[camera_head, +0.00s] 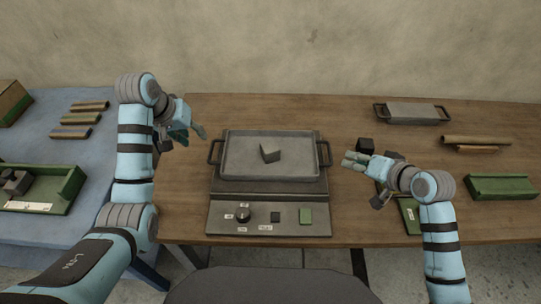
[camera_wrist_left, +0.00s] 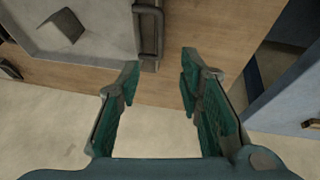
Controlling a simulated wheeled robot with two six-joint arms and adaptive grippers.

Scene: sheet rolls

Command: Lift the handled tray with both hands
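A grey handled tray (camera_head: 238,168) rests on a dark base unit in the middle of the wooden table, with a grey block (camera_head: 270,151) inside. Dark handles stand at its left (camera_head: 214,152) and right (camera_head: 324,154) ends. In the left wrist view, the tray (camera_wrist_left: 100,42), block (camera_wrist_left: 66,25) and left handle (camera_wrist_left: 149,30) show. My left gripper (camera_head: 190,132) is open and empty, up and left of the left handle; its spread fingers (camera_wrist_left: 160,76) show in the wrist view. My right gripper (camera_head: 354,161) is right of the right handle, apart from it; its finger gap is unclear.
The base unit's panel (camera_head: 260,229) has a knob and squares. A dark cube (camera_head: 366,145) is near my right gripper. A second handled tray (camera_head: 412,112), brown rolls (camera_head: 476,140) and a green holder (camera_head: 501,187) lie at right. A blue table (camera_head: 35,150) stands left.

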